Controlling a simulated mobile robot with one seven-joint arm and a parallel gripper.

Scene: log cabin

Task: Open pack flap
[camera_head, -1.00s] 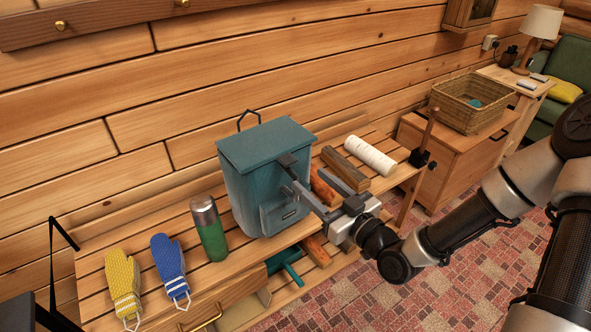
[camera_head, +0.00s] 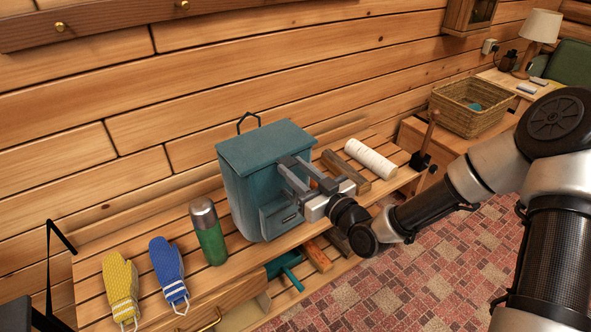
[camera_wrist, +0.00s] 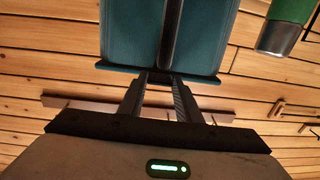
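The teal pack (camera_head: 250,200) stands upright on the slatted bench against the log wall, with its flap (camera_head: 258,146) lying down over the top. A small front pocket (camera_head: 281,212) is below. My gripper (camera_head: 285,168) is at the front right of the pack, with its fingertips at the flap's front edge. In the wrist view, the two fingers (camera_wrist: 160,80) are apart, with the flap edge (camera_wrist: 115,67) and a dark central strap (camera_wrist: 172,35) just beyond them. I cannot tell whether the fingers touch the flap.
A green bottle (camera_head: 209,235) stands left of the pack, with blue (camera_head: 168,270) and yellow (camera_head: 120,285) mittens further left. A white roll (camera_head: 370,158) and wood blocks lie to the right on the bench (camera_head: 150,230). A wicker basket (camera_head: 468,105) sits further right.

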